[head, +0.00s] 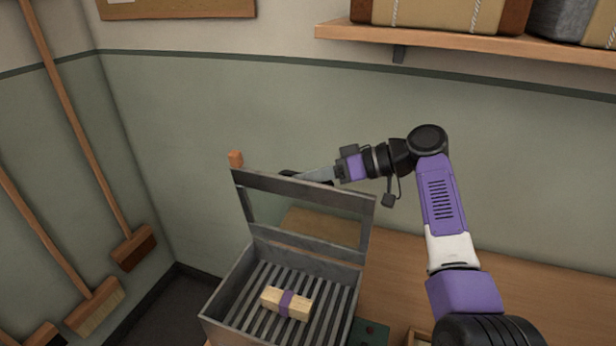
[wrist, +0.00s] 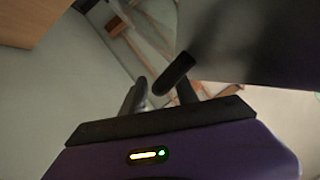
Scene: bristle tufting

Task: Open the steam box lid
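The steam box (head: 230,290) is a grey metal box with a slatted rack inside, on the wooden bench. Its lid (head: 300,186), a grey frame with a see-through window, stands raised and close to upright at the back. An orange-brown block (head: 236,159) sits at the lid's upper left corner. My gripper (head: 306,178) is by the lid's top edge, partly hidden by it. A blurred dark grey surface, probably the lid, fills the upper right there. Whether the fingers touch the lid is unclear.
A pale wooden block with a purple band (head: 287,303) lies on the rack. A shelf (head: 470,45) with cases hangs above. Brooms (head: 133,248) lean against the left wall.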

